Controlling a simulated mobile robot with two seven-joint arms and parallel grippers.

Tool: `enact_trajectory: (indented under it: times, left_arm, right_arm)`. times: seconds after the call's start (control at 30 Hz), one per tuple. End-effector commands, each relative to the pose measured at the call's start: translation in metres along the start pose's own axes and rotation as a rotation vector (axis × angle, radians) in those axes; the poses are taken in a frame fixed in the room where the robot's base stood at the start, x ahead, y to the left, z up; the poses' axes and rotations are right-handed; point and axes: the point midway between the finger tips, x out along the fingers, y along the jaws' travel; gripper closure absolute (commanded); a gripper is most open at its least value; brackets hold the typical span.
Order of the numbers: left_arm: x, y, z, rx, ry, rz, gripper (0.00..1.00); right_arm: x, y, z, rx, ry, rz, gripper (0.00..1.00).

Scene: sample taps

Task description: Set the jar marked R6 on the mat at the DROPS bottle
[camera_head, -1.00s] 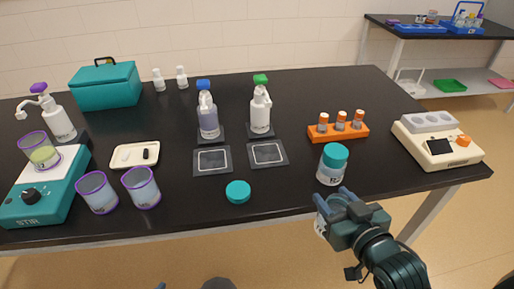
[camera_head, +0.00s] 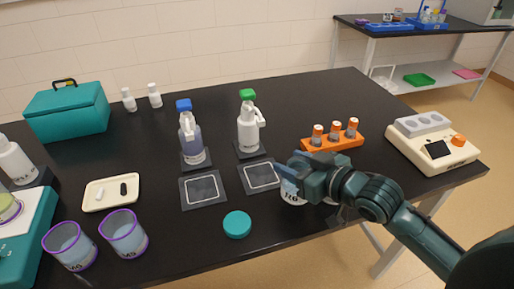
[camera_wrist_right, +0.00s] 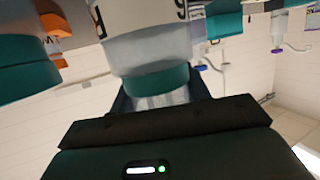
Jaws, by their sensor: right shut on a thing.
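My right gripper (camera_head: 288,172) is shut on the jar marked R6 (camera_head: 293,197), whose pale label shows just below the fingers. In the right wrist view the jar (camera_wrist_right: 150,45) appears upside down, with parts of its label and a teal band. Two bottles stand at the back, one with a blue top (camera_head: 191,142) and one with a green top (camera_head: 248,132). I cannot read which is DROPS. A dark framed mat lies before each: the left mat (camera_head: 202,190) and the right mat (camera_head: 259,176). The gripper is at the right mat's right side. My left gripper is out of view.
A teal disc (camera_head: 237,224) lies in front of the mats. An orange rack of vials (camera_head: 332,141) is behind my right arm. Another teal-lidded jar (camera_wrist_right: 28,70) is close by in the wrist view. Beakers (camera_head: 123,234) and a tray (camera_head: 111,193) are left.

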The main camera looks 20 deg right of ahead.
Motion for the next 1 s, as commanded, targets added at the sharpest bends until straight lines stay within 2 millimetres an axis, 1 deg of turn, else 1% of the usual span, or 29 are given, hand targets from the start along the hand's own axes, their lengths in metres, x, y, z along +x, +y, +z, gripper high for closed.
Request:
enact_trajectory:
  times: [0.03,0.3,0.4,0.5,0.6,0.67,0.83,0.9,1.0]
  left_arm:
    - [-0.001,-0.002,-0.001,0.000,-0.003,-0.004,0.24]
    - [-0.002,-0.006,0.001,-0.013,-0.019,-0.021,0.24]
    - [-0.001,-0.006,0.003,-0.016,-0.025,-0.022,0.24]
    - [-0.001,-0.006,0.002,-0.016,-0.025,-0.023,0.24]
    - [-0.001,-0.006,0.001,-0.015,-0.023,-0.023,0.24]
    - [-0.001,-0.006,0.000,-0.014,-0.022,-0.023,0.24]
    - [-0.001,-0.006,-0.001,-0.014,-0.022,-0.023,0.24]
    - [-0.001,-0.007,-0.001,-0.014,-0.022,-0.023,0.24]
    - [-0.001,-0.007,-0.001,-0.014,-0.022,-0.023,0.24]
  right_arm:
    - [0.011,0.000,-0.007,0.001,0.007,0.001,0.96]
    - [0.076,0.000,-0.027,0.001,0.006,0.001,0.96]
    - [0.095,0.000,-0.033,0.000,0.004,0.000,0.96]
    - [0.109,0.000,-0.035,0.000,0.002,0.000,0.96]
    - [0.115,0.000,-0.036,-0.001,0.001,0.000,0.96]
    - [0.117,0.000,-0.033,-0.001,-0.001,0.000,0.96]
    - [0.123,0.000,-0.011,0.000,-0.003,0.000,0.96]
    - [0.125,0.000,-0.005,-0.001,-0.001,0.000,0.96]
    - [0.126,0.000,-0.002,-0.002,0.002,0.000,0.96]
